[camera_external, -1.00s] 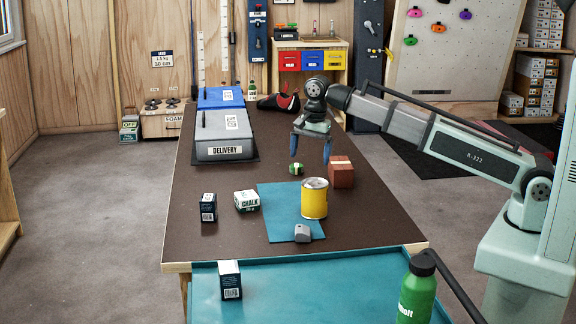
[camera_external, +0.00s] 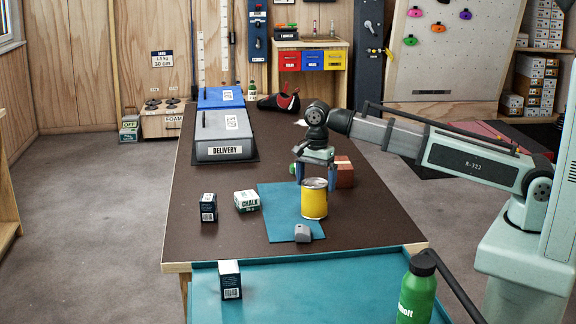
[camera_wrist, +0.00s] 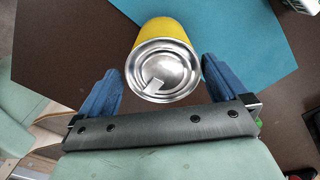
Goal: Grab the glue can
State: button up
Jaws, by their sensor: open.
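The glue can (camera_external: 314,201) is a yellow can with a silver metal lid, upright on the teal mat (camera_external: 279,206) on the brown table. In the wrist view the can (camera_wrist: 165,62) shows its round lid, with a small tab on it, between and slightly ahead of the two blue fingers. My gripper (camera_external: 315,174) is open and empty, pointing down at the can's far side, around its top in the external view. In the wrist view my gripper (camera_wrist: 160,82) has one finger on each side of the lid, with gaps visible.
A brown-red box (camera_external: 344,172) stands close behind the can to the right. A grey block (camera_external: 303,233) lies on the mat in front of it. A chalk box (camera_external: 247,201) and a dark box (camera_external: 208,208) stand left. The grey delivery bin (camera_external: 222,134) is further back.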

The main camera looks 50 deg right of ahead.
aim_at(315, 195)
jog(key=shift+w+f, duration=0.15)
jog(key=shift+f, duration=2.7)
jog(key=c, duration=1.3)
jog(key=shift+r, duration=0.15)
